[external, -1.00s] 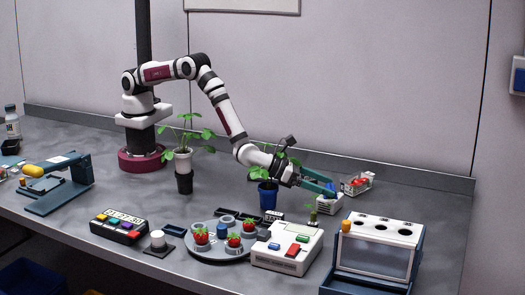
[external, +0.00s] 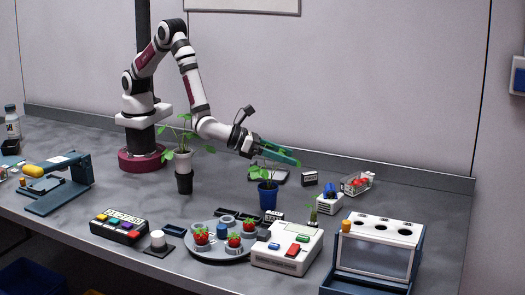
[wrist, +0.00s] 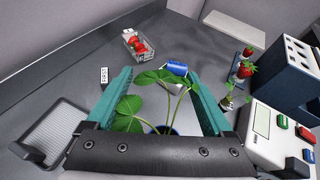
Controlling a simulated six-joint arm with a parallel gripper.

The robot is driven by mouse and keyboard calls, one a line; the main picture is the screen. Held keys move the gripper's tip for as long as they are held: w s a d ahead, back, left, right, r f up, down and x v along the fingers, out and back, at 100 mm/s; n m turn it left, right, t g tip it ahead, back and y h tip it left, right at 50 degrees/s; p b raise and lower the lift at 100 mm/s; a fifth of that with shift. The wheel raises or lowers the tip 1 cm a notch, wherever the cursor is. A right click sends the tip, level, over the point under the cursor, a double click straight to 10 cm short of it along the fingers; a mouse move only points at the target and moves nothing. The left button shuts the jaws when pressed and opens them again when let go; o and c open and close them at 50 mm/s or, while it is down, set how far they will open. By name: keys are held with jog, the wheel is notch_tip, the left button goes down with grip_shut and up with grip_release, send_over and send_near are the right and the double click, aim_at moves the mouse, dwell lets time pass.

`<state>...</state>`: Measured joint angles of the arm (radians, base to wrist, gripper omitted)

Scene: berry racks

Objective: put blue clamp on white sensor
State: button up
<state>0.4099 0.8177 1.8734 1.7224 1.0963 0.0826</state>
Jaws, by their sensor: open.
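The blue clamp (external: 330,189) sits on top of the white sensor (external: 329,204), a small white box on the right half of the bench. In the wrist view the blue clamp (wrist: 177,68) shows beyond the fingers, with the white sensor (wrist: 185,80) partly hidden by leaves below it. My gripper (external: 287,156) is open and empty, raised up and left of the sensor, apart from it. In the wrist view its teal fingers (wrist: 158,78) are spread, with plant leaves in view between them.
A plant in a blue pot (external: 268,197) stands below my gripper. A clear punnet of strawberries (external: 357,184) lies right of the sensor. A dark tag (external: 310,178) and a shallow tray (wrist: 48,132) are nearby. A white device with buttons (external: 287,250) stands in front.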

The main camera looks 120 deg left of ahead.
jog(key=s+a+r+n+g+y, duration=0.4)
jog(key=s+a+r+n+g, duration=0.2)
jog(key=s+a+r+n, duration=0.65)
jog(key=s+a+n+g+h, duration=0.1)
jog(key=s+a+n+g, duration=0.35)
jog(key=s, duration=0.75)
jog(key=s+d+f+n+h, duration=0.1)
jog(key=s+d+n+h, duration=0.2)
jog(key=s, duration=0.5)
jog(key=s+d+f+n+g+h, duration=0.1)
jog(key=s+d+n+h, duration=0.3)
jog(key=s, duration=0.4)
jog(key=shift+s+d+f, duration=0.25)
jog(key=shift+s+d, duration=0.05)
jog(key=shift+d, duration=0.2)
